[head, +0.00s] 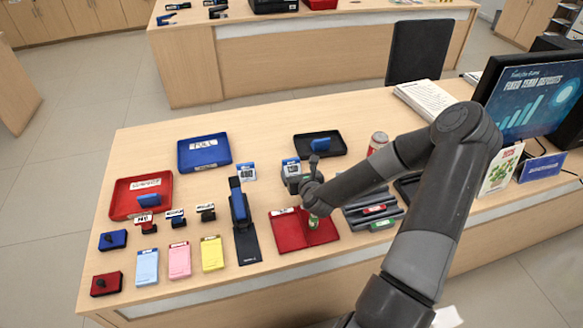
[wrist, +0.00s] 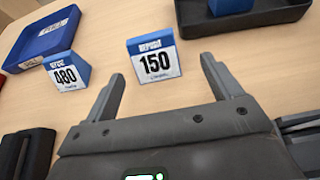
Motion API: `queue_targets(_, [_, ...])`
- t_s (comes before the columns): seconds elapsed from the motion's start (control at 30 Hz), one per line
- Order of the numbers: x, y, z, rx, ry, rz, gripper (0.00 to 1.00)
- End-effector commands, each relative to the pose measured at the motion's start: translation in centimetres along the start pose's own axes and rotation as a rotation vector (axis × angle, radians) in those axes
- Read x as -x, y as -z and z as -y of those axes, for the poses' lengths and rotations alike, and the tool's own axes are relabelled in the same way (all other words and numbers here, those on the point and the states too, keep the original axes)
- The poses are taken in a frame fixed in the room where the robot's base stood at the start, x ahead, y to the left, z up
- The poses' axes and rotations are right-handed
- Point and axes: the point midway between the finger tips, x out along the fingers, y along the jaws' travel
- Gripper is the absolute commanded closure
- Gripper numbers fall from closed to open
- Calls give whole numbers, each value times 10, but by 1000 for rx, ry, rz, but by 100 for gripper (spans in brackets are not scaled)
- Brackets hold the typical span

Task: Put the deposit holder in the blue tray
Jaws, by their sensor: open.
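The deposit holder (head: 291,167) is a small blue stand with a white card; in the wrist view (wrist: 154,58) its card reads "150" under a blue heading. It stands upright on the counter. My gripper (wrist: 163,70) is open and empty, with its fingertips just short of the holder, one to each side. In the head view my gripper (head: 294,182) partly covers the holder. The blue tray (head: 200,160), labelled "FULL", lies to the left at the back of the counter. Its near part also shows at the upper left of the wrist view (wrist: 38,48).
A similar blue stand (head: 246,171) marked "480" (wrist: 66,70) is between holder and tray. A black tray (head: 325,150) with a blue item lies behind my gripper. A red tray (head: 126,205), stamps, pads and a red folder (head: 290,235) are nearby. A can (head: 378,142) stands right.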

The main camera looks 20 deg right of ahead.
Motion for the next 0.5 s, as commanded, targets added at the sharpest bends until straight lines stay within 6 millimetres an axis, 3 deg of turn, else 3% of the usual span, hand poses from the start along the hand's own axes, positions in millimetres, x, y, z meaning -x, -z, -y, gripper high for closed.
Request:
queue_targets(0.27, [-23,0,-4,2,-2,-1,16])
queue_targets(0.5, [-55,1,-8,2,0,0,16])
